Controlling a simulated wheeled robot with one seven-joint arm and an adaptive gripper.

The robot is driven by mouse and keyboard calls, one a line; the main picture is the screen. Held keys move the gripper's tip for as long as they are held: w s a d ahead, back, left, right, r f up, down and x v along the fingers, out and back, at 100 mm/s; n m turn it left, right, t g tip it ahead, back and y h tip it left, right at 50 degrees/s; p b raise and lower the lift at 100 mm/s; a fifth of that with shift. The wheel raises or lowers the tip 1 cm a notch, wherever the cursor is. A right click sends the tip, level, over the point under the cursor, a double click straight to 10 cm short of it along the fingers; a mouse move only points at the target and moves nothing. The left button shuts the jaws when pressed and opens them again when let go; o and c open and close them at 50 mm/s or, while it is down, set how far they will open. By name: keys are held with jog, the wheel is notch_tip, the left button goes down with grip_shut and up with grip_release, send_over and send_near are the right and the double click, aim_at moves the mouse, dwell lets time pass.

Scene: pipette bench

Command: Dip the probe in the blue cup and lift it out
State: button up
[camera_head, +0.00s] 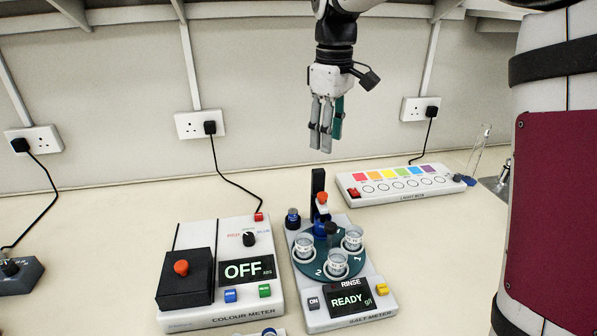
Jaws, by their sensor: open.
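The salt meter (347,308) stands at the centre front, its display (347,300) reading "READY g/l" under the word "RINSE". A teal turntable (318,267) on it carries clear cups: one at left (304,246), one at front (336,264), one at right (352,239). I cannot tell which cup is the blue one. A black post (317,184) rises behind, with an orange-red knob (322,198) and blue parts (321,224) below it. The probe's tip cannot be made out. My gripper (325,148) is open, points down and is empty, above and behind the post.
A colour meter (224,312) reading "OFF" stands left of the salt meter. A light box (399,186) lies behind right. A glass tube (480,148) leans at far right. A dark-red panel stands tall at right. Bench space at front right is clear.

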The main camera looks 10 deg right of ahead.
aim_at(323, 194)
jog(key=shift+n, duration=0.3)
jog(key=f, duration=0.5)
jog(key=w+f, duration=0.1)
jog(key=f, duration=0.4)
jog(key=w+f, duration=0.1)
jog(key=f, duration=0.4)
jog(key=shift+w+f+p, duration=0.1)
jog(key=shift+f+p, duration=0.15)
jog(key=shift+p, duration=0.15)
jog(key=shift+c, duration=0.2)
grip_shut()
